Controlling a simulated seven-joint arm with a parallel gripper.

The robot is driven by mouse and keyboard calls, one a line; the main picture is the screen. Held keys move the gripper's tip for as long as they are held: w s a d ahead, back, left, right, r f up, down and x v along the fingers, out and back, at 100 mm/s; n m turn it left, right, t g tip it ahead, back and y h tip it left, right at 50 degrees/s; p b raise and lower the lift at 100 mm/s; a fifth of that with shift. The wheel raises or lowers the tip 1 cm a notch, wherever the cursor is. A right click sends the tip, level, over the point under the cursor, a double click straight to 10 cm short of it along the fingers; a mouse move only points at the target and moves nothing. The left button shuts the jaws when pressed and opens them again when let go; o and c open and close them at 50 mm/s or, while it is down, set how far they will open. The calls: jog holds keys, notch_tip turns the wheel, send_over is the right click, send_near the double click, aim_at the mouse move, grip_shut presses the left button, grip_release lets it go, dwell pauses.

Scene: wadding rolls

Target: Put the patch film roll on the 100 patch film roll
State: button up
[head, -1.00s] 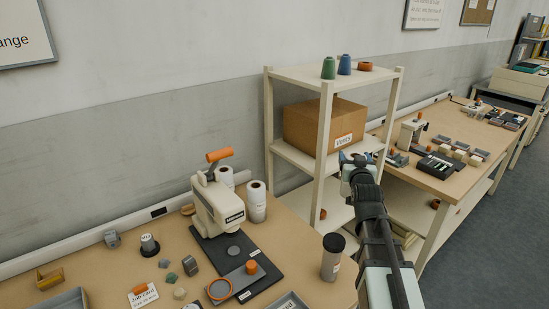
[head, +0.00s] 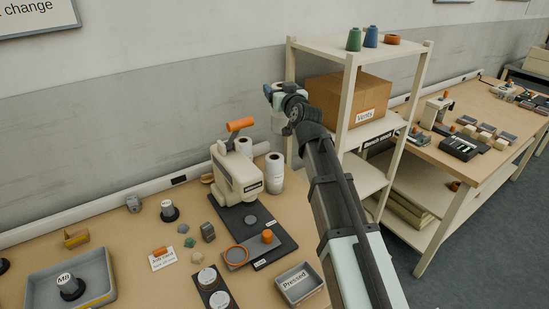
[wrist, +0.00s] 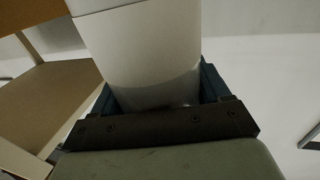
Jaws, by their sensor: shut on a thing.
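My gripper (head: 273,92) is shut on a white roll (head: 278,122), raised beside the left post of the shelf unit, above the back of the near table. In the wrist view the white roll (wrist: 145,55) fills the space between the jaws; no label on it shows. The held roll is apart from and above the stack. I cannot read which roll is the 100 patch film roll.
The cream press (head: 236,178) with an orange handle stands left of the stack. The shelf unit (head: 290,75) with a cardboard box (head: 345,98) is close on the right. A grey tray marked Pressed (head: 298,284) lies at the table's front right.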

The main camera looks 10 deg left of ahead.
aim_at(273, 121)
notch_tip(273, 121, down, 11)
jog(key=a+n+g+y, duration=0.1)
jog(key=a, duration=0.1)
jog(key=shift+s+a+y, duration=0.2)
jog(key=shift+y, duration=0.2)
dwell(0.5)
jog(key=o, duration=1.8)
jog(key=shift+c, duration=0.2)
jog(key=shift+s+d+r, duration=0.1)
jog(key=shift+s, duration=0.05)
jog(key=v, duration=1.1)
jog(key=shift+s+d, duration=0.25)
